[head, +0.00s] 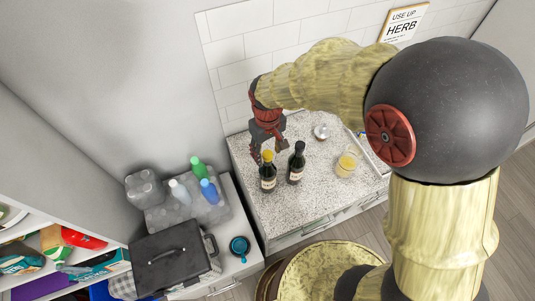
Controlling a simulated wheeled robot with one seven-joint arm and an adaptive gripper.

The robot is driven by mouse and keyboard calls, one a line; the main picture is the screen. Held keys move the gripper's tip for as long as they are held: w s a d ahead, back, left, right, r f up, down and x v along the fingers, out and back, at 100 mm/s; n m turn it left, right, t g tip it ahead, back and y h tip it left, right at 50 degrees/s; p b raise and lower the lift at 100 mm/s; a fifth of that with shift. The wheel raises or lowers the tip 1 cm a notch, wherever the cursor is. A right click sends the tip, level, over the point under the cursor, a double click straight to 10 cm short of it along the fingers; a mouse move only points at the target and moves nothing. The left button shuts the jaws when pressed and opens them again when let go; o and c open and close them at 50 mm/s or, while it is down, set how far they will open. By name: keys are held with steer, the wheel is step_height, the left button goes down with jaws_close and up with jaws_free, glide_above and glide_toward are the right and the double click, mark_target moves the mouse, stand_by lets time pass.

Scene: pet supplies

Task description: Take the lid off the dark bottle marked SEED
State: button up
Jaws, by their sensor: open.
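Two dark bottles with pale labels stand upright on the speckled counter. The left bottle (268,178) has a yellow lid (267,156); the right bottle (296,167) has a dark top (299,147). The label writing is too small to read, so I cannot tell which is marked SEED. My gripper (268,151) is open and points down at the left bottle's top, with its fingers appearing on either side of the yellow lid. I cannot tell whether they touch it. The right finger is close to the right bottle's neck.
A glass of yellow liquid (347,163) and a small silvery object (321,131) stand to the right on the counter (320,183). A tiled wall (245,55) is behind. At lower left are plastic bottles (209,190), a black case (171,257) and a blue mug (239,247).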

steer(key=c, duration=0.3)
steer(key=c, duration=0.6)
steer(key=shift+r, duration=0.15)
